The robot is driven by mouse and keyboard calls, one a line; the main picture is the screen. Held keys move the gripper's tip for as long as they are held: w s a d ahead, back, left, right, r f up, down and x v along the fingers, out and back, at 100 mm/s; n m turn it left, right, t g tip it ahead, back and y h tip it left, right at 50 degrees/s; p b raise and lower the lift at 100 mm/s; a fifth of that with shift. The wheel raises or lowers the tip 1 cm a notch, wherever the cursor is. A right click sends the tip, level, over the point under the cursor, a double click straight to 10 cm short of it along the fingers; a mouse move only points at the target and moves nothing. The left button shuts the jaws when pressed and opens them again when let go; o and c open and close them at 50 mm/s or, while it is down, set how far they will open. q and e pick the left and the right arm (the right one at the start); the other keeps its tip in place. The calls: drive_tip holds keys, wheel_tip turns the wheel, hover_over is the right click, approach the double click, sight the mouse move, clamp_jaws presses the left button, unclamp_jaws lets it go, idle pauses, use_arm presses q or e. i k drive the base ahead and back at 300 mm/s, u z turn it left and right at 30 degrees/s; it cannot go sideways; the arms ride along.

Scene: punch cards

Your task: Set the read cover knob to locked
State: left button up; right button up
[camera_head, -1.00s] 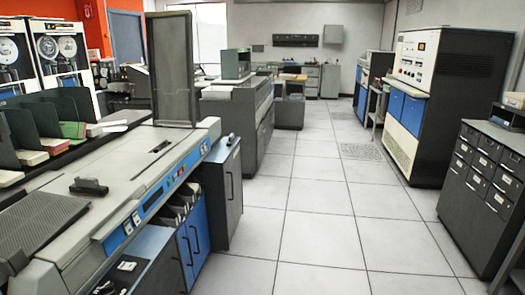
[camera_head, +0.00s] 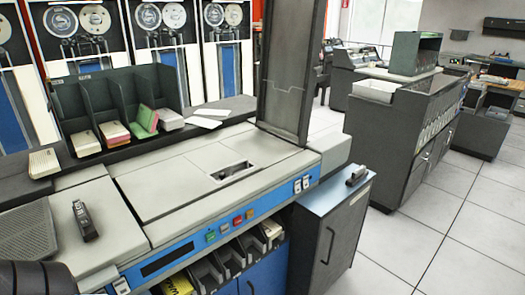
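The grey card machine (camera_head: 165,180) with a blue front strip fills the left and middle of the view. A small black handle-like part (camera_head: 85,221) stands on its left top, beside a ribbed plate (camera_head: 22,236). A similar dark part (camera_head: 356,175) sits on the side cabinet at the right. I cannot tell which part is the read cover knob, and no locked mark is readable. Neither of my grippers is in view.
A tall dark panel (camera_head: 291,75) rises from the machine's right top. Card bins (camera_head: 120,110) with card stacks stand behind, before the tape drives (camera_head: 160,40). The side cabinet (camera_head: 330,235) stands at the machine's right end. Free floor (camera_head: 440,215) lies at the right.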

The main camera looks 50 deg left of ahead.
sight(222, 176)
drive_tip(key=i, duration=2.4)
drive_tip(key=u, duration=1.25)
